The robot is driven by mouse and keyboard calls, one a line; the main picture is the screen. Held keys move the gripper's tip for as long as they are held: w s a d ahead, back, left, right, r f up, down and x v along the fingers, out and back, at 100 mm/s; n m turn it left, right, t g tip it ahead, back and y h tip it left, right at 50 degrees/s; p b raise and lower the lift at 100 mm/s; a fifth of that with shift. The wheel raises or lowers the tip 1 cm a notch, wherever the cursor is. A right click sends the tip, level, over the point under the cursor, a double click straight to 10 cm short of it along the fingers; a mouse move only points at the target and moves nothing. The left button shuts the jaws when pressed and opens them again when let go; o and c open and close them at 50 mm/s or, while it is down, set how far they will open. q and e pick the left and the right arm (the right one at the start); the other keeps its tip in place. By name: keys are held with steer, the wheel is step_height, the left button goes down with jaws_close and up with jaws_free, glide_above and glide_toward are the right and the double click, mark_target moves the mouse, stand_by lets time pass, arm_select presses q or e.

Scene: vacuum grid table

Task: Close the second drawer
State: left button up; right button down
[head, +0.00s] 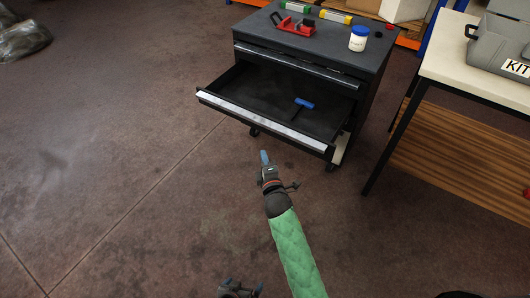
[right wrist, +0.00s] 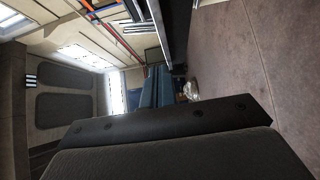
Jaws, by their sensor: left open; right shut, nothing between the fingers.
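The dark tool cabinet (head: 300,62) stands at the top centre of the head view. Its second drawer (head: 262,120), with a light front edge, is pulled well out, and a blue-headed tool (head: 304,103) lies inside. The drawer above it (head: 295,66) looks shut. My right gripper (head: 265,158) is shut and empty, its blue fingertips pointing toward the drawer front and appearing just below it in the picture. I see no contact. My left gripper (head: 241,289) is open at the bottom edge, partly cut off and away from the cabinet.
A white jar (head: 358,38), a red tool (head: 296,26) and levels (head: 335,17) lie on the cabinet top. A light-topped table (head: 465,65) with a grey case (head: 500,45) stands close on the right. The floor (head: 110,150) to the left is clear.

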glide_toward(263, 125)
steer(key=w+a, duration=0.3)
steer(key=shift+w+d+p, duration=0.2)
steer(key=shift+w+d, duration=0.25)
steer(key=shift+w, duration=0.25)
steer(key=shift+w+d+p, duration=0.15)
steer(key=shift+w+d, duration=0.3)
steer(key=shift+w, duration=0.3)
